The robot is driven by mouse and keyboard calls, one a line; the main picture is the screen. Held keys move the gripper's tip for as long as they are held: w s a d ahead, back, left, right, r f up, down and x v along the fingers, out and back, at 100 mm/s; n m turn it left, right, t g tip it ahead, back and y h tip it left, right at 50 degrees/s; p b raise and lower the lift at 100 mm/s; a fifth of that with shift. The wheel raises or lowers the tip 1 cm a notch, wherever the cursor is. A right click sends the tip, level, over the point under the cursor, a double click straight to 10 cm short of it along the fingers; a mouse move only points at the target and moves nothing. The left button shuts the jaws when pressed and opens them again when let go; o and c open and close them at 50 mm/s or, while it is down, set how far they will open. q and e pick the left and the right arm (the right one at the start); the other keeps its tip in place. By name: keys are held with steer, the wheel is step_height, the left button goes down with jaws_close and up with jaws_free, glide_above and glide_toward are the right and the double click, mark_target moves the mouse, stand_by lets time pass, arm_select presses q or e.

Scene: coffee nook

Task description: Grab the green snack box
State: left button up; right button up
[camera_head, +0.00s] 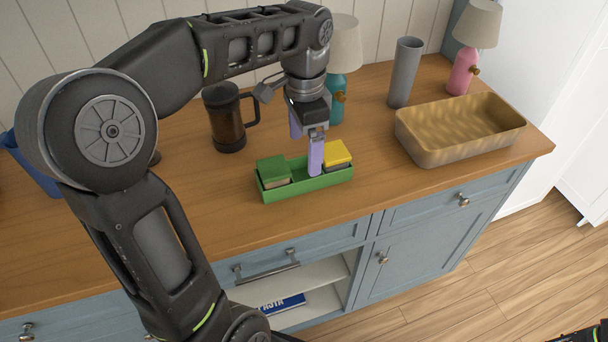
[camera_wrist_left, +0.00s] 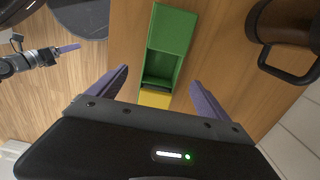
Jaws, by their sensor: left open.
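The green snack box (camera_head: 273,170) sits in the left end of a green tray (camera_head: 300,189). In the left wrist view the green box (camera_wrist_left: 172,30) is at the far end of the tray, beyond my fingertips. A yellow box (camera_head: 337,154) sits in the tray's right end; it shows partly in the wrist view (camera_wrist_left: 154,99). My left gripper (camera_head: 306,152) is open and empty, with purple fingers above the tray's middle and right part, to the right of the green box. My right gripper (camera_wrist_left: 62,50) shows small in the wrist view; its opening is unclear.
A dark mug (camera_head: 228,118) stands behind the tray. A teal lamp (camera_head: 337,95), a grey cup (camera_head: 404,72) and a pink lamp (camera_head: 464,70) stand farther back. A tan basket (camera_head: 460,145) is at the right. The wooden counter (camera_head: 376,190) is clear between tray and basket.

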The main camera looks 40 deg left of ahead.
mark_target(304, 169)
arm_select(q)
steer(key=shift+f, duration=1.1)
steer(key=shift+a+f, duration=0.1)
steer(key=shift+f, duration=2.55)
steer(key=c, duration=1.5)
